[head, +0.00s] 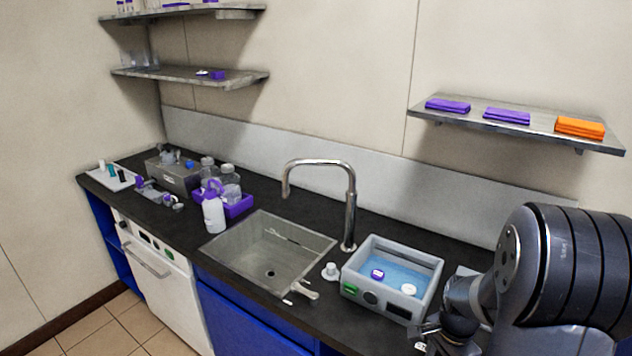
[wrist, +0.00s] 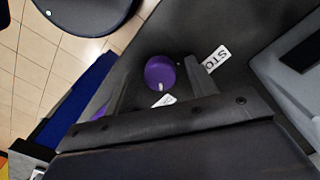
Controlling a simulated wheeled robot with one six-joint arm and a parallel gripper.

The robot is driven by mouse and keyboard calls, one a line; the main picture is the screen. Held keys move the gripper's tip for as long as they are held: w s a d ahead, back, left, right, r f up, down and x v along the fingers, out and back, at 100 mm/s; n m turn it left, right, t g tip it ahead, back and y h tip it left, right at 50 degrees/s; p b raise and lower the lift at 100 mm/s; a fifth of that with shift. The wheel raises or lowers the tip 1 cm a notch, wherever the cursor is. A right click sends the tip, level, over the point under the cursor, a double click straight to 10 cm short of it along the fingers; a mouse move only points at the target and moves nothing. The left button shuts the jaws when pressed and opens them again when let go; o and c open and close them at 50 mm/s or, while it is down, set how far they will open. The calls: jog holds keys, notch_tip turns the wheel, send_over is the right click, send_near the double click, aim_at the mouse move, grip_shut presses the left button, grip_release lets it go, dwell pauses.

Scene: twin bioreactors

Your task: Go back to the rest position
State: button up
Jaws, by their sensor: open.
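My arm is at the lower right of the head view, with my gripper (head: 428,338) low at the counter's front, partly cut off by the bottom edge. In the wrist view my gripper (wrist: 157,78) is open, its two dark fingers apart. A round purple cap or knob (wrist: 160,71) with a white mark shows between the fingers; I cannot tell whether they touch it.
A grey water bath (head: 365,297) holding a purple and a white item stands left of my arm. Left of it are a sink (head: 262,262) and tall faucet (head: 350,215). A shelf (head: 470,118) with folded cloths hangs above. Tiled floor (head: 110,325) is free at lower left.

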jog(key=shift+r, duration=0.1)
notch_tip(320, 180, up, 11)
notch_tip(320, 180, down, 11)
jog(key=shift+r, duration=0.15)
jog(key=shift+f, duration=0.25)
jog(key=n+p, duration=0.1)
jog(key=n, duration=0.3)
jog(key=shift+n, duration=0.4)
jog(key=n+p, duration=0.2)
jog(key=n, duration=0.2)
jog(key=shift+r+n, duration=0.1)
jog(key=shift+n, duration=0.3)
jog(key=n+p, duration=0.1)
jog(key=n, duration=0.2)
jog(key=shift+n+p, duration=0.3)
jog(key=shift+n, duration=0.1)
jog(key=n+p, duration=0.2)
jog(key=n, duration=0.2)
jog(key=shift+r, duration=0.55)
